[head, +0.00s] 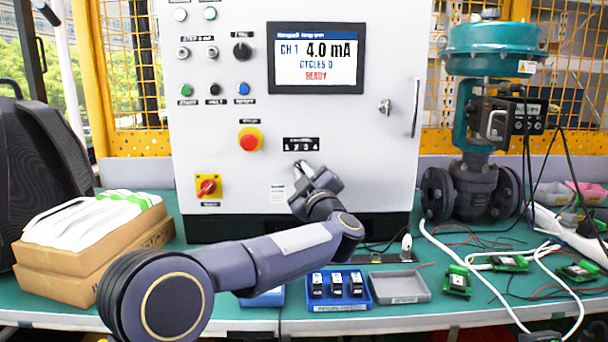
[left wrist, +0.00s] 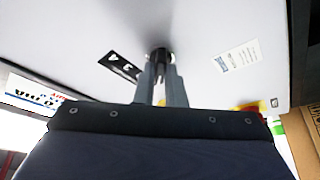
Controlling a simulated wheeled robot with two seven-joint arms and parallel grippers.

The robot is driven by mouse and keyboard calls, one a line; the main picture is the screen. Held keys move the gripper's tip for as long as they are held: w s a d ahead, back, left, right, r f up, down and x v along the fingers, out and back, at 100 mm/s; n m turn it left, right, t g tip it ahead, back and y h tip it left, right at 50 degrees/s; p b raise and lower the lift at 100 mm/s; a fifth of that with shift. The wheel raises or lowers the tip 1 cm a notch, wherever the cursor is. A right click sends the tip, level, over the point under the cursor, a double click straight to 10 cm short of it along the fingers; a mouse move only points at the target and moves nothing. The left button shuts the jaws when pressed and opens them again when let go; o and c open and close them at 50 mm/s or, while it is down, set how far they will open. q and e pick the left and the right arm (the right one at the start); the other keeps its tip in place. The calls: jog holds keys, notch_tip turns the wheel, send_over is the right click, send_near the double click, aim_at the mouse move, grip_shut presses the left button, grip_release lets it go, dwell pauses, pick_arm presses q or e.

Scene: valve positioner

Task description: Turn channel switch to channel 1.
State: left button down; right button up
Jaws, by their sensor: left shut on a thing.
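The channel switch (left wrist: 160,55) is a small black knob on the white cabinet front, below the label strip numbered 1 to 4 (head: 301,144). My left gripper (head: 301,170) reaches up to the panel just under that strip and hides the knob in the head view. In the left wrist view its two grey fingers (left wrist: 161,76) are closed on the knob. The knob's pointer direction cannot be made out. The display (head: 316,58) reads CH 1, 4.0 mA, CYCLES 0, READY. My right gripper is not in view.
A red emergency button (head: 250,140) and a red-yellow rotary switch (head: 208,187) sit left of my gripper. Below stand a blue tray (head: 340,304) with black modules and a grey tray (head: 399,287). A teal valve (head: 490,50) stands right; cardboard boxes (head: 95,265) lie left.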

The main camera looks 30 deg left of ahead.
pick_arm(q)
jog(key=c, duration=1.5)
grip_release()
jog(key=v, duration=0.7)
jog(key=shift+s+d, duration=0.25)
jog(key=shift+d, duration=0.05)
jog(key=shift+f, duration=0.1)
